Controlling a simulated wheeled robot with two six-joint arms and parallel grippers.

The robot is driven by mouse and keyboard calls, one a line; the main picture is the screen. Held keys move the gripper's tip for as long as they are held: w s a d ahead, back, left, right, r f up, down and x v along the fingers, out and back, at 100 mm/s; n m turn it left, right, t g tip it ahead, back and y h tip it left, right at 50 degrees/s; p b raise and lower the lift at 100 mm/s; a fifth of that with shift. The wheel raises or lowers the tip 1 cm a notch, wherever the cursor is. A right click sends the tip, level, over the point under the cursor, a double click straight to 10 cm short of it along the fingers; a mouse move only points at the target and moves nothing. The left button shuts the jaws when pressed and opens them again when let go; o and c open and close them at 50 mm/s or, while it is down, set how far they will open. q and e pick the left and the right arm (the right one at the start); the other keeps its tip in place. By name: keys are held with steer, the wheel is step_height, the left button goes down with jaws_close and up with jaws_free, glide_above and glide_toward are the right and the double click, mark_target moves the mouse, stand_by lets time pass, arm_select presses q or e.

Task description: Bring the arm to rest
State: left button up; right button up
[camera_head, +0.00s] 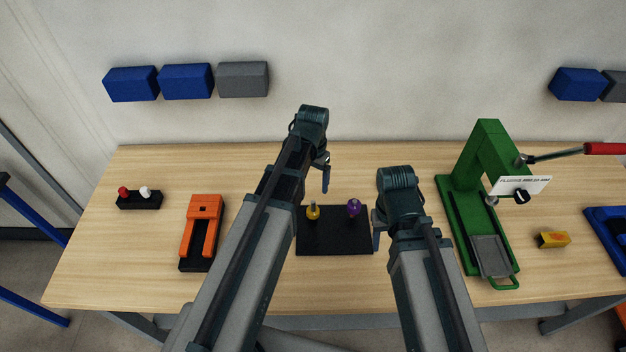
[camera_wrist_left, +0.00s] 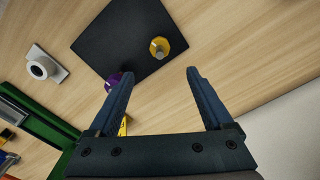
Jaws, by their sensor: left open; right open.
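My left arm reaches in over the table's middle. Its gripper (camera_head: 326,178) hangs above the back edge of a black mat (camera_head: 335,244), with one finger clearly seen from the head. In the left wrist view the two fingers of this gripper (camera_wrist_left: 160,76) are spread with nothing between them. My right gripper (camera_head: 377,232) is at the mat's right edge, mostly hidden behind its own wrist; nothing shows in it. A yellow-topped piece (camera_head: 313,212) and a purple-topped piece (camera_head: 353,208) stand on the mat, apart from the left fingers.
An orange and black fixture (camera_head: 201,228) and a black block with red and white knobs (camera_head: 139,200) stand left. A green press (camera_head: 467,200) with a red-handled lever stands right, near a yellow box (camera_head: 553,240) and a blue tray (camera_head: 607,228). Blue and grey bins (camera_head: 186,82) hang on the wall.

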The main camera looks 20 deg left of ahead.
arm_select(q)
steer(key=shift+r, duration=0.15)
arm_select(e)
steer(key=shift+r, duration=0.2)
arm_select(q)
steer(key=shift+m+y, duration=0.3)
steer(key=shift+y, duration=0.3)
steer(key=s+d+f+b, duration=0.3)
steer(key=s, duration=0.1)
steer(key=s+d+f+b, duration=0.4)
steer(key=s, duration=0.1)
steer(key=s+d+f+b, duration=0.3)
steer(key=s, duration=0.2)
steer(key=shift+s+d+f+b, duration=0.25)
steer(key=shift+d+f+b, duration=0.05)
steer(key=shift+b, duration=0.1)
arm_select(e)
step_height(320, 180, down, 11)
steer(key=shift+r, duration=0.1)
arm_select(q)
steer(key=shift+a, duration=0.1)
arm_select(e)
steer(key=shift+a, duration=0.1)
